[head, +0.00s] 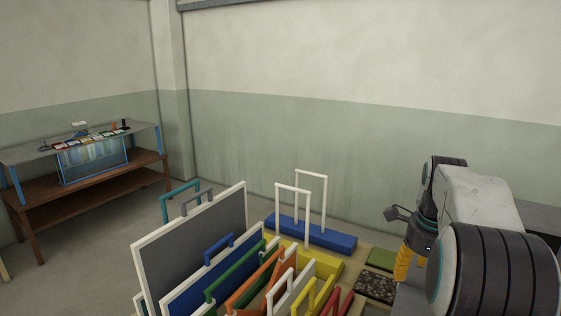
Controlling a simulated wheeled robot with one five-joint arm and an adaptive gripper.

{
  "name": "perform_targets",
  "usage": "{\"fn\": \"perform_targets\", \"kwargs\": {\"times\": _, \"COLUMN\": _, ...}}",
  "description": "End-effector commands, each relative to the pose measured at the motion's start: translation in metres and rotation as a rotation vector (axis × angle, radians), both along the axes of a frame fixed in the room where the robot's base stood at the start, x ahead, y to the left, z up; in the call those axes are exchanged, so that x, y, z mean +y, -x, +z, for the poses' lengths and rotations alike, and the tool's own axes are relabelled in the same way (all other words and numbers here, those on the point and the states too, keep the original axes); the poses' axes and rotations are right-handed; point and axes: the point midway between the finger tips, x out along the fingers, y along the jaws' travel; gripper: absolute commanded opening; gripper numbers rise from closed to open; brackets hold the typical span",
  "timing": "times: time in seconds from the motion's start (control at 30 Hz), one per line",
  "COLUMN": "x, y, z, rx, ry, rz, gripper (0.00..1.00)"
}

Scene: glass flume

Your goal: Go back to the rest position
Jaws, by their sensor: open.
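My gripper (403,268) is at the right, at the end of my folded grey-and-black arm. Its ribbed orange finger points down and is empty as far as it shows. The second finger is hidden or merges with the first. I cannot tell the height between the fingertip and the board.
Several upright handled panels, including a large grey one with a white frame (140,262), fill the front middle. A blue block (335,237) with white hoops stands behind them. A glass flume (93,165) stands on a wooden table (90,205) at far left. Floor between is clear.

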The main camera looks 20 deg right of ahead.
Motion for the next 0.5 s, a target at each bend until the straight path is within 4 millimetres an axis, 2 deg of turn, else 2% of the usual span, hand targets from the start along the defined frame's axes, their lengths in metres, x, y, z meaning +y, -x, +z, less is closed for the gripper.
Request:
{"fn": "perform_targets", "kwargs": {"times": 0.03, "x": 0.023, "y": 0.001, "z": 0.006, "rx": -0.006, "ry": 0.021, "rz": 0.132, "gripper": 0.55}}
{"fn": "perform_targets", "kwargs": {"times": 0.2, "x": 0.086, "y": 0.013, "z": 0.013, "rx": -0.015, "ry": 0.095, "rz": 0.577, "gripper": 0.55}}
{"fn": "perform_targets", "kwargs": {"times": 0.37, "x": 0.139, "y": 0.035, "z": 0.012, "rx": -0.023, "ry": 0.175, "rz": 0.992, "gripper": 0.55}}
{"fn": "perform_targets", "kwargs": {"times": 0.5, "x": 0.179, "y": 0.060, "z": 0.005, "rx": -0.029, "ry": 0.257, "rz": 1.351, "gripper": 0.55}}
